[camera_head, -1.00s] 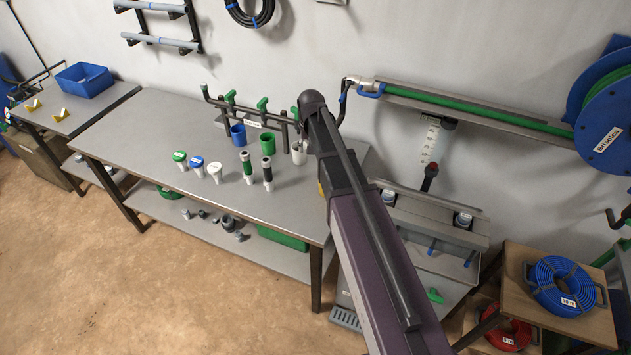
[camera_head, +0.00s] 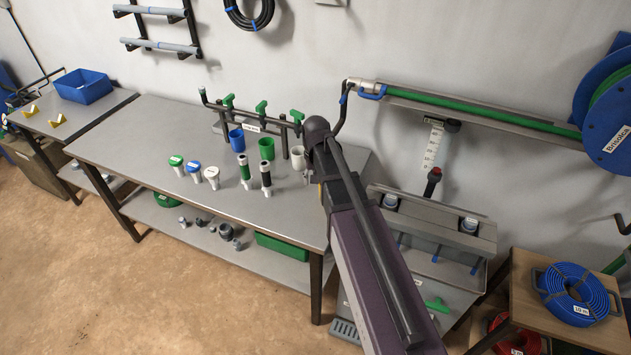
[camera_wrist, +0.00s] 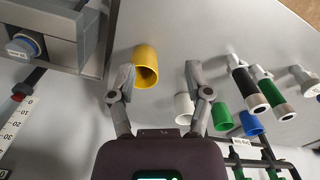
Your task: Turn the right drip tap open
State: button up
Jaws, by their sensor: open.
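The manifold (camera_head: 243,119) stands at the back of the bench with three green-handled taps. The right drip tap (camera_head: 297,116) is just left of my arm's dark joint in the head view. The manifold also shows at the lower right of the wrist view (camera_wrist: 255,161), partly cut off. My gripper (camera_wrist: 160,82) is open, with its fingers spread and nothing held. My gripper is hidden behind my arm in the head view.
Blue (camera_head: 236,140), green (camera_head: 266,149) and white cups (camera_head: 298,158) stand under the manifold. A sloped metal unit (camera_head: 430,225) is to the right. The bench's left part (camera_head: 130,135) is clear.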

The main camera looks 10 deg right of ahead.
jog(key=s+n, duration=0.2)
jog(key=s, duration=1.3)
jog(key=shift+s, duration=0.2)
jog(key=shift+c, duration=0.5)
